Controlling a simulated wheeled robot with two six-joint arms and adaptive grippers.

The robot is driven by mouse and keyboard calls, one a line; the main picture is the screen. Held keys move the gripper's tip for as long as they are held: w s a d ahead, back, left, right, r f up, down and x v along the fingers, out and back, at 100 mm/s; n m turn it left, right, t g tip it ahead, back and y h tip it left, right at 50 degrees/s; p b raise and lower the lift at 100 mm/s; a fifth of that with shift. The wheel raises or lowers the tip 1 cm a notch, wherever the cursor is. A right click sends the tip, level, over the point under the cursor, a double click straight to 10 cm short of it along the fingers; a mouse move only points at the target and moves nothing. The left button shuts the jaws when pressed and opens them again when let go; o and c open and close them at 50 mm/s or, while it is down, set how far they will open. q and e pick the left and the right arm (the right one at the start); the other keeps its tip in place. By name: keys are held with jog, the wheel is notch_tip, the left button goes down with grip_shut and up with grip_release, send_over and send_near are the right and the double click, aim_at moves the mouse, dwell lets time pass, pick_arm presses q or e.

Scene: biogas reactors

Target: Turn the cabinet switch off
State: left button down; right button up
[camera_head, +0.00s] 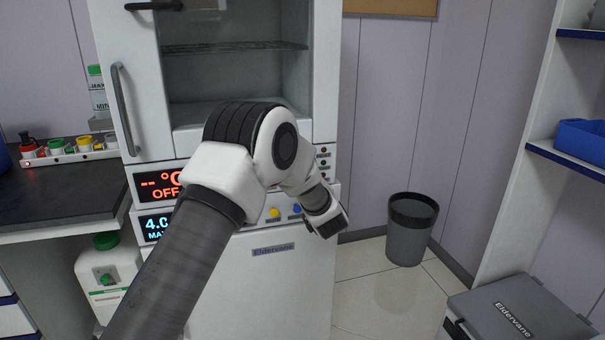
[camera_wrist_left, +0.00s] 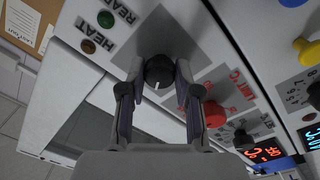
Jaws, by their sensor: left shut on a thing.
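The cabinet (camera_head: 262,300) is white with a glazed upper door, and its red display (camera_head: 158,183) reads "-- °C OFF". In the left wrist view the cabinet switch is a round black knob (camera_wrist_left: 159,70) with a white pointer mark, on a grey plate. My left gripper (camera_wrist_left: 158,80) has one finger on each side of the knob and is shut on it. In the head view my left arm (camera_head: 190,240) reaches across the cabinet front and hides the switch and the fingers. My right gripper is not in view.
A red button (camera_wrist_left: 214,113) sits close beside the fingers. A yellow knob (camera_wrist_left: 306,50) and a blue knob (camera_head: 297,208) are on the lower panel. READY and HEAT lamps (camera_wrist_left: 88,46) look dark. A grey bin (camera_head: 411,240) and a grey case (camera_head: 520,312) stand at the right.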

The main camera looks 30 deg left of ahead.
pick_arm(q)
jog(key=c, duration=0.8)
grip_release()
jog(key=v, duration=1.2)
jog(key=shift+w, duration=0.1)
jog(key=shift+f, duration=0.1)
